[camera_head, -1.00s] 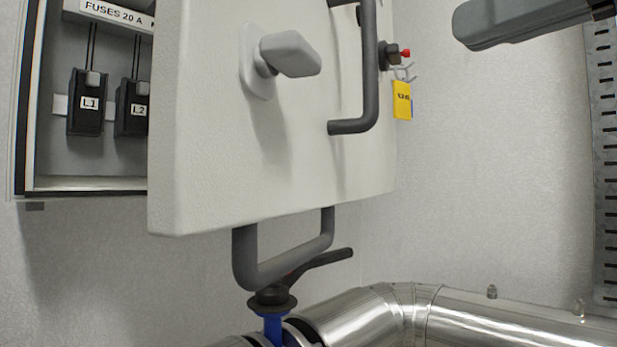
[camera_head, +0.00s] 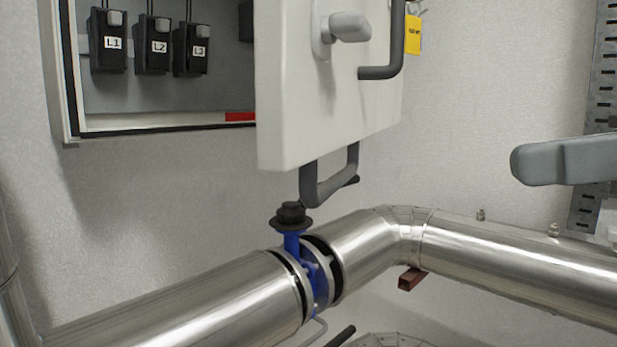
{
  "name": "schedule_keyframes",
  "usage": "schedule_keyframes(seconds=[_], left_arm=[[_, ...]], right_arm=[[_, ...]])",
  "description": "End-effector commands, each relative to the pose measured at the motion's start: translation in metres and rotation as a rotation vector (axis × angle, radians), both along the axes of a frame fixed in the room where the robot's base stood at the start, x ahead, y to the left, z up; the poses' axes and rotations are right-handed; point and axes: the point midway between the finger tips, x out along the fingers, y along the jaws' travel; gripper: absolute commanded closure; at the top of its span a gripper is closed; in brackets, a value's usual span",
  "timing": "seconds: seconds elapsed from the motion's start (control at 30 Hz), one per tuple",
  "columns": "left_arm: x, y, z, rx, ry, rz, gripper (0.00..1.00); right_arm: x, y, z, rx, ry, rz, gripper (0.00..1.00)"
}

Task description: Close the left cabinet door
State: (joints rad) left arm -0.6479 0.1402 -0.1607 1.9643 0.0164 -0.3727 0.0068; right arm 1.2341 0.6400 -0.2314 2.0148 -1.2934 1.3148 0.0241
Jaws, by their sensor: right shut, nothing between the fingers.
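The cabinet door (camera_head: 325,110) is a thick white panel that stands open, out from the wall-mounted cabinet (camera_head: 75,75). Its face carries a light grey turn latch (camera_head: 347,27) and a dark bar handle (camera_head: 385,72), partly cut off by the top edge. Another dark U-shaped handle (camera_head: 322,190) hangs under its bottom edge. The open cabinet shows fuse holders marked L1 (camera_head: 110,45), L2 and L3. My right gripper (camera_head: 522,165) comes in from the right, shut and empty. It is well to the right of the door and touches nothing. My left gripper is out of view.
A shiny metal pipe (camera_head: 180,305) with a blue and black valve (camera_head: 292,235) runs below the door and bends right (camera_head: 510,260). A slotted metal rail (camera_head: 600,90) is on the right wall. Bare wall lies between door and gripper. A yellow tag (camera_head: 413,35) hangs beside the door.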

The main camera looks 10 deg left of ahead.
Motion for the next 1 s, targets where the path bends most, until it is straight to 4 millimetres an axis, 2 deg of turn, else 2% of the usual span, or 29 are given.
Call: schedule_keyframes(seconds=[0.13,0.27,0.7,0.83,1.0], left_arm=[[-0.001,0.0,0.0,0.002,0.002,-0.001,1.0],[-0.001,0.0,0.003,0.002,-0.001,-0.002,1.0],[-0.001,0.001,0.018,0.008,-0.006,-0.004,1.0],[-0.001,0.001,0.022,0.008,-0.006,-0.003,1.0],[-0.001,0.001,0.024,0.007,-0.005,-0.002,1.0]], right_arm=[[-0.001,0.0,-0.004,-0.01,-0.003,0.002,1.0],[0.002,0.013,-0.007,-0.011,-0.003,0.005,1.0],[0.022,0.1,-0.022,-0.008,0.0,0.006,1.0],[0.027,0.117,-0.026,-0.009,-0.001,0.004,1.0],[0.03,0.129,-0.03,-0.008,-0.002,0.002,1.0]])
